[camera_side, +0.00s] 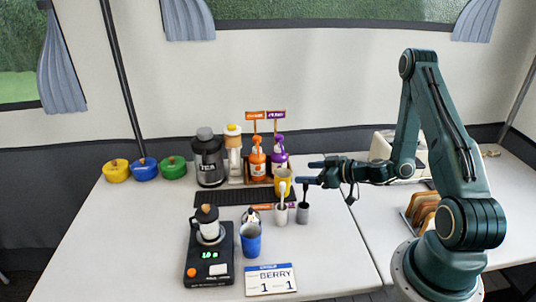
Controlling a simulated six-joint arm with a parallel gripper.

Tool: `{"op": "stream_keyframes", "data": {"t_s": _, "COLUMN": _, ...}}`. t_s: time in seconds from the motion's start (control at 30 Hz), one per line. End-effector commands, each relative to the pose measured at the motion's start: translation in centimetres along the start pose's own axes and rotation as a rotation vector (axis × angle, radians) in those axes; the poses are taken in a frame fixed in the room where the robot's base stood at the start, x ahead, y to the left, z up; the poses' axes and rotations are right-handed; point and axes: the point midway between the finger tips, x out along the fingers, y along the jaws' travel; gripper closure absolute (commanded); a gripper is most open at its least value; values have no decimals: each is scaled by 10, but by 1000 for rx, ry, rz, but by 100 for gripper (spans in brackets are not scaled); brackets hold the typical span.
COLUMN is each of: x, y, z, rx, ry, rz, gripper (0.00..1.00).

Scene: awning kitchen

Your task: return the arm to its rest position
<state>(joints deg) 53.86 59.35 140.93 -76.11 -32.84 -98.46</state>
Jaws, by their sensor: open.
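My gripper (312,173) is open and empty. The fingers look apart from that cup, though the height gap is hard to judge. My arm is bent, with the elbow high and the forearm reaching down and left from the base at the right.
A grinder (208,160), pump bottles (257,161) and colored bowls (145,169) stand behind. A bread rack (422,212) is near my base.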

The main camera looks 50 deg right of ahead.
Motion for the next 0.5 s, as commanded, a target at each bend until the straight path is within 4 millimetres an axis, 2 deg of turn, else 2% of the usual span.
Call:
{"op": "stream_keyframes", "data": {"t_s": 0.27, "x": 12, "y": -6, "z": -40, "rx": -101, "ry": 42, "rz": -53, "gripper": 27}}
{"op": "stream_keyframes", "data": {"t_s": 0.37, "x": 16, "y": -17, "z": -61, "rx": -147, "ry": 52, "rz": -97, "gripper": 27}}
{"op": "stream_keyframes", "data": {"t_s": 0.5, "x": 17, "y": -42, "z": -86, "rx": -200, "ry": 34, "rz": -186, "gripper": 27}}
